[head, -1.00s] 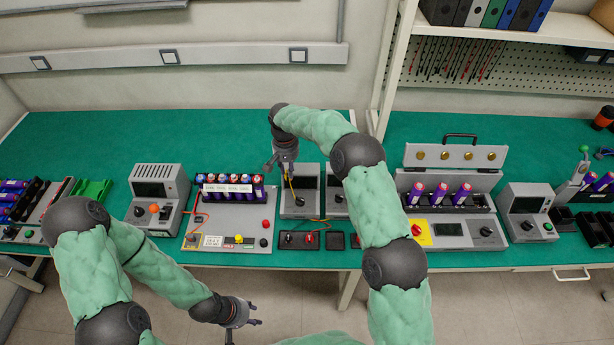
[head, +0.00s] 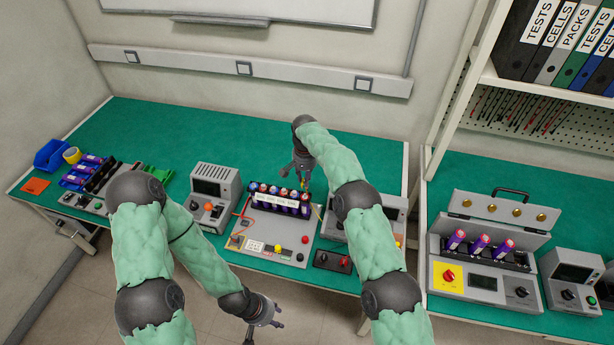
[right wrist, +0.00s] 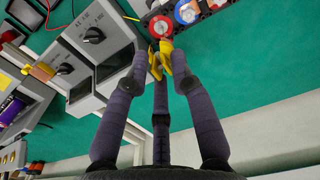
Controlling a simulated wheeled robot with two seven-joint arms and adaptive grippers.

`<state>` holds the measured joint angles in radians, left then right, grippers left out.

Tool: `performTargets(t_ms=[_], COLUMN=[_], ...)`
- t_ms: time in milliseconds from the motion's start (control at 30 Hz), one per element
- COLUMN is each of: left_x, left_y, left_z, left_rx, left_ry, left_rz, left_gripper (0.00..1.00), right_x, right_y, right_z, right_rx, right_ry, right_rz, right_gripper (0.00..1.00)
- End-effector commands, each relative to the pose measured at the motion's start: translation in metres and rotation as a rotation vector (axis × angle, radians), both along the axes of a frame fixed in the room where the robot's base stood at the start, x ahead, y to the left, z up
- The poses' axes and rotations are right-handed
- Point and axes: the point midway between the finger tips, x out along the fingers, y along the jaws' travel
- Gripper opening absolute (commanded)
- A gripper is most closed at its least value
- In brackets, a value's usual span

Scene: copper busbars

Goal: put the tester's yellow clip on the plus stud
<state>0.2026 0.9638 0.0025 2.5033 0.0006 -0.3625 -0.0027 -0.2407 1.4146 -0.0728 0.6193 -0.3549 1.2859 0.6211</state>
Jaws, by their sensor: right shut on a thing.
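The yellow clip (right wrist: 165,58) is between the fingertips of my right gripper (right wrist: 163,72) in the right wrist view. The clip is close to the red-ringed cell end (right wrist: 160,26) at the end of the pack; I cannot tell if they touch. The plus stud is not clearly distinguishable. In the head view my right gripper (head: 304,184) is over the right end of the cell pack (head: 276,200). The tester (head: 340,224) is just right of the pack, partly hidden by my right arm. My left gripper (head: 277,313) is open and empty in front of the bench.
A grey panel with a red knob (head: 304,239) is in front of the pack. A grey meter box (head: 215,190) stands left of it. An open case with purple cells (head: 490,243) is on the right bench. The green bench top behind the pack (head: 230,135) is clear.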

Motion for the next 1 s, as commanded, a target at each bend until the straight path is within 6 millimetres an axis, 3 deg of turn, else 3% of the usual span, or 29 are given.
performTargets(t_ms=[200,467,1000], left_x=[0.0,0.0,0.0], left_y=[0.0,0.0,0.0], left_z=[-0.009,-0.009,-0.033], left_rx=[0.0,0.0,0.0], left_ry=[0.0,0.0,0.0], left_rz=[0.0,0.0,0.0], left_gripper=[0.4,0.4,0.4], right_x=[-0.001,0.0,0.001], right_y=[0.0,0.0,-0.001], right_z=[-0.028,-0.024,-0.052], right_rx=[-0.001,0.0,0.0], right_ry=[0.001,-0.001,-0.001], right_rz=[0.0,0.0,0.0], right_gripper=[0.01,0.01,0.01])
